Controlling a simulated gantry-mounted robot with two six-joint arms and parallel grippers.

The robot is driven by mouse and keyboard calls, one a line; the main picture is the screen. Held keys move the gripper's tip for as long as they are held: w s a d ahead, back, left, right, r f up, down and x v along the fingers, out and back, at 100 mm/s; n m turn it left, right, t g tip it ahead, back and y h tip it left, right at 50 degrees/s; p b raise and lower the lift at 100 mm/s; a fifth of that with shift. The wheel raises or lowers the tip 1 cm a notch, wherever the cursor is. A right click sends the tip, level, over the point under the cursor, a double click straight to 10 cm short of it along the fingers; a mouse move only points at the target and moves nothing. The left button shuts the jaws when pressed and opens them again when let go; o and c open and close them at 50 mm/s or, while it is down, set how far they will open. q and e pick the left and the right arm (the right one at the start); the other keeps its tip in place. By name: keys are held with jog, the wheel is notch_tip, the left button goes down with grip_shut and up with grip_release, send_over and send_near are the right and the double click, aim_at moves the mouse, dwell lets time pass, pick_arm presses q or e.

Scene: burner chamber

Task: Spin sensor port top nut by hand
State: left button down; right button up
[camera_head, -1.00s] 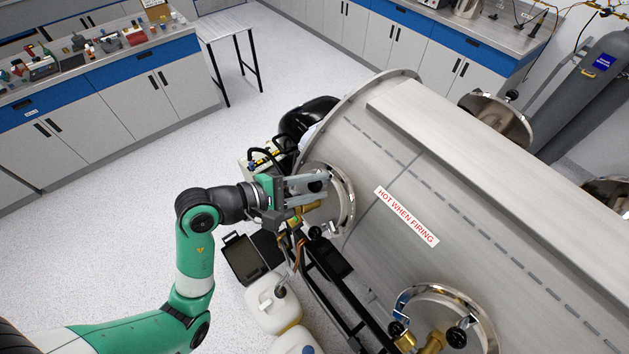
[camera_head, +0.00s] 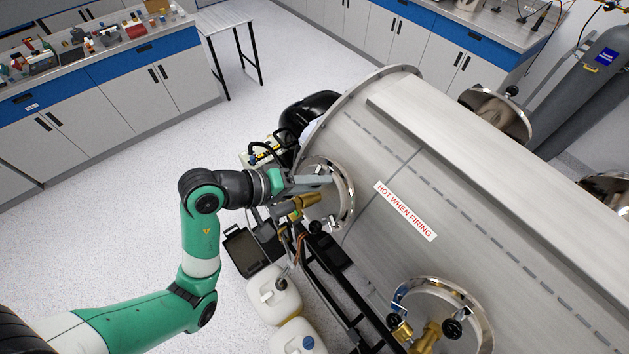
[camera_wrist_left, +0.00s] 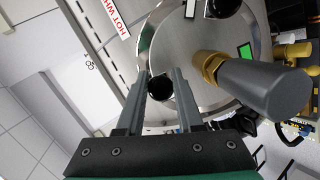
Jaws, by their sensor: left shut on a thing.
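The sensor port (camera_head: 347,195) is a shiny round flange on the left side of the steel chamber, and it also shows in the left wrist view (camera_wrist_left: 147,45). Its top nut (camera_wrist_left: 159,88) is a dark round knob between my left fingertips in the left wrist view. My left gripper (camera_head: 322,181) reaches the port from the left and is shut on this nut. In the head view the gripper hides the nut. A second black knob (camera_head: 316,227) sits lower on the port. A brass fitting (camera_head: 305,201) sticks out below the gripper. My right gripper is not in view.
The chamber (camera_head: 460,190) fills the right side. A second port (camera_head: 440,315) with black knobs is at the lower right. Black frame rails (camera_head: 335,285) and white jugs (camera_head: 275,298) stand below the gripper. In the wrist view, a grey cylinder (camera_wrist_left: 268,88) is close beside the right finger.

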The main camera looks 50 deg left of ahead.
pick_arm(q)
jog(key=shift+m, duration=0.6)
jog(key=shift+f, duration=0.1)
jog(key=c, duration=0.5)
grip_release()
jog(key=shift+c, duration=0.2)
